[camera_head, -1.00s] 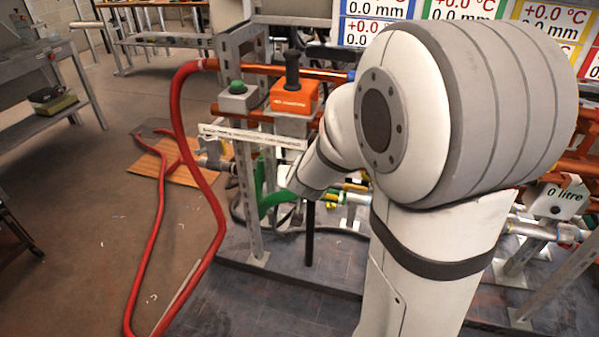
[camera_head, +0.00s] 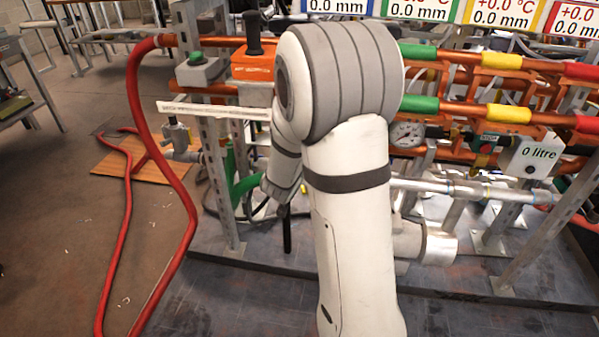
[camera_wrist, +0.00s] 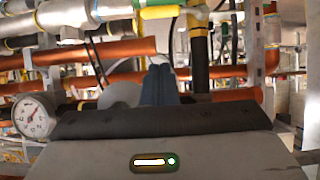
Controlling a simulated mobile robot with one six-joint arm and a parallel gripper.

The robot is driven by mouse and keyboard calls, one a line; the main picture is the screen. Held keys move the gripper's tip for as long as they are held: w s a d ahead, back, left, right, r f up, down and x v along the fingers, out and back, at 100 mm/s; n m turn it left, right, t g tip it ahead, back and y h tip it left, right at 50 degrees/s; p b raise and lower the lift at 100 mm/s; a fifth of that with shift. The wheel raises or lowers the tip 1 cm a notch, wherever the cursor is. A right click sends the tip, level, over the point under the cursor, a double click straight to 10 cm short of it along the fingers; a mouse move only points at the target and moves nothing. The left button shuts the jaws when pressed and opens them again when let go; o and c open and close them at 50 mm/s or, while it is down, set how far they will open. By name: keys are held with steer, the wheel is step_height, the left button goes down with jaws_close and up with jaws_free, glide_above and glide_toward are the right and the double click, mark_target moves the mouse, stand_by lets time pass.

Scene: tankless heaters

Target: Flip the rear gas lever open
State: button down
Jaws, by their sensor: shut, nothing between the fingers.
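My gripper (camera_wrist: 158,80) shows in the wrist view as two dark blue fingers, shut together and empty, pointing in among the pipes. An orange-brown pipe (camera_wrist: 95,52) crosses near the fingertips, and I cannot tell whether they touch it. A silver pipe with a yellow-and-green section (camera_wrist: 160,11) runs above them. I cannot pick out the rear gas lever for certain in either view. In the head view my arm covers the middle of the rig and hides my gripper.
A red hose (camera_head: 160,150) loops down at the left of the rig (camera_head: 240,245). A round gauge shows in the head view (camera_head: 407,134). Posts and pipes crowd the fingers.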

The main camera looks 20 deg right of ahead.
steer(key=w+d+f+b, duration=0.4)
steer(key=w+f, duration=0.2)
steer(key=f, duration=0.2)
steer(key=shift+w+d, duration=0.2)
steer(key=shift+w, duration=0.05)
